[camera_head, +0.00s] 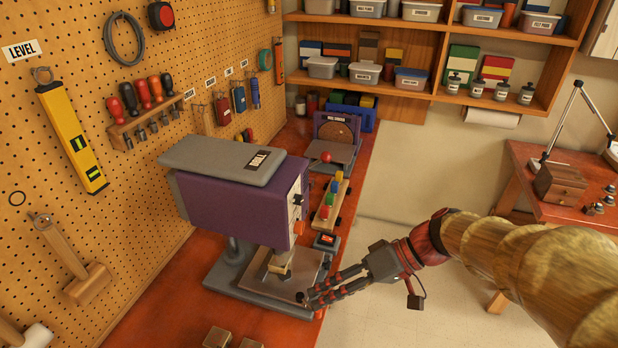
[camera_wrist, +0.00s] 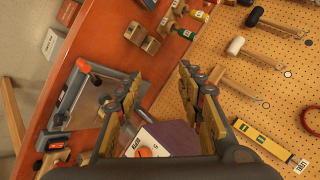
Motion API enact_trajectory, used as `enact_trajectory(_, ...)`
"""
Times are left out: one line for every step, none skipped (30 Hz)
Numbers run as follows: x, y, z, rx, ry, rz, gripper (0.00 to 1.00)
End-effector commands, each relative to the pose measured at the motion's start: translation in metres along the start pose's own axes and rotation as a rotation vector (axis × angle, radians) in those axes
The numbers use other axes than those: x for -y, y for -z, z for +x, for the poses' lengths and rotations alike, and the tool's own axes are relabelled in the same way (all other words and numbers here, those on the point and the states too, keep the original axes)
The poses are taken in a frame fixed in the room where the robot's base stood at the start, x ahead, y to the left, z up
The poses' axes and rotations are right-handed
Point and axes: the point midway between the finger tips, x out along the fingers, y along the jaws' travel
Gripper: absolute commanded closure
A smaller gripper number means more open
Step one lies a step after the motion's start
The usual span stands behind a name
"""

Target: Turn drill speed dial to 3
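The drill press (camera_head: 235,205) has a purple body and grey top and stands on the red bench. An orange dial (camera_head: 299,228) sits low on its front face; it is small and seen edge-on there. In the wrist view the orange dial (camera_wrist: 145,152) is on a white plate at the bottom, partly cut off by my gripper; its setting cannot be read. My gripper (camera_head: 318,287) is low in front of the drill press, near the base plate's front edge, below and apart from the dial. The wrist view shows its fingers (camera_wrist: 160,76) spread with nothing between them.
A red ball handle (camera_head: 326,157) is behind. Wooden blocks (camera_head: 218,338) lie at the front. The pegboard (camera_head: 130,240) closes the left side; the floor right is open.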

Motion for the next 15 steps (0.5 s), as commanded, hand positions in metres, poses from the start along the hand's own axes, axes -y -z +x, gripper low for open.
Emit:
enact_trajectory(0.01,0.026,-0.013,-0.045,0.089,-0.014,0.62)
enact_trajectory(0.012,0.04,-0.017,-0.082,0.139,-0.032,0.62)
enact_trajectory(0.014,0.058,-0.023,-0.136,0.198,-0.06,0.62)
enact_trajectory(0.014,0.07,-0.028,-0.18,0.238,-0.079,0.62)
enact_trajectory(0.013,0.083,-0.033,-0.224,0.273,-0.098,0.62)
enact_trajectory(0.01,0.098,-0.041,-0.287,0.312,-0.123,0.62)
enact_trajectory(0.007,0.109,-0.046,-0.333,0.335,-0.14,0.62)
enact_trajectory(0.005,0.118,-0.052,-0.378,0.355,-0.158,0.62)
enact_trajectory(0.0,0.129,-0.059,-0.434,0.373,-0.178,0.62)
enact_trajectory(-0.004,0.136,-0.063,-0.473,0.384,-0.192,0.62)
enact_trajectory(-0.007,0.142,-0.067,-0.508,0.391,-0.204,0.62)
enact_trajectory(-0.011,0.149,-0.072,-0.55,0.399,-0.219,0.62)
enact_trajectory(-0.015,0.152,-0.075,-0.575,0.401,-0.228,0.62)
enact_trajectory(-0.017,0.156,-0.078,-0.598,0.403,-0.236,0.62)
enact_trajectory(-0.02,0.159,-0.081,-0.62,0.404,-0.246,0.62)
